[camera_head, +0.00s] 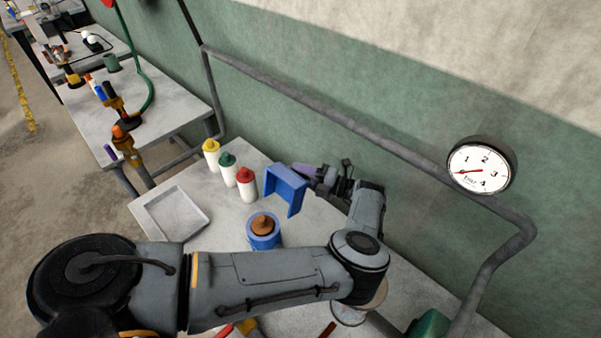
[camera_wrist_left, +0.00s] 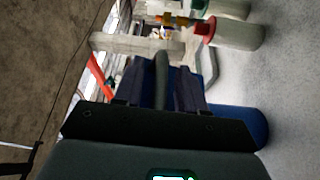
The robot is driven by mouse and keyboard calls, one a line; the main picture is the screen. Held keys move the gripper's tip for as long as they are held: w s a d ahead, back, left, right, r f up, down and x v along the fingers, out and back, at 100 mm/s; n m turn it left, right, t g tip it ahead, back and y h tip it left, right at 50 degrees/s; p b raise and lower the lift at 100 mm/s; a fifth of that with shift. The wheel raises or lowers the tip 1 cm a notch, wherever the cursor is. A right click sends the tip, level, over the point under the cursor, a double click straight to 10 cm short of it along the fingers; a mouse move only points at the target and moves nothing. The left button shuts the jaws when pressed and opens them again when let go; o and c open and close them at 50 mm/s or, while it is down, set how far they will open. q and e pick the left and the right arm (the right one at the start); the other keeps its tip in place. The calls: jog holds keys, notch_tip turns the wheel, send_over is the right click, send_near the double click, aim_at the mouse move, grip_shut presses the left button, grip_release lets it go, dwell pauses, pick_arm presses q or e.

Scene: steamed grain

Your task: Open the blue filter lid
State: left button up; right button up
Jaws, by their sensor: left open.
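A blue angular box-like piece (camera_head: 287,182) stands on the table by the wall; I cannot tell whether it is the filter lid. A blue round container (camera_head: 263,241) with a brown knobbed top stands in front of it. My left gripper (camera_head: 311,173) is just right of the blue piece, its fingers partly hidden. In the left wrist view, the left gripper (camera_wrist_left: 157,85) is open, with a grey upright bar between its fingers. A blue rounded surface (camera_wrist_left: 246,122) shows behind the gripper body; contact is unclear. My right gripper is not in view.
Yellow (camera_head: 211,155), green (camera_head: 228,170) and red-capped (camera_head: 246,184) bottles stand left of the blue piece. A grey tray (camera_head: 172,214) lies further left. A wall pipe (camera_head: 330,112) and a dial gauge (camera_head: 481,168) are behind my arm.

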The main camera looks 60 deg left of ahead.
pick_arm(q)
jog(key=shift+s+a, duration=0.15)
grip_shut()
dwell(0.4)
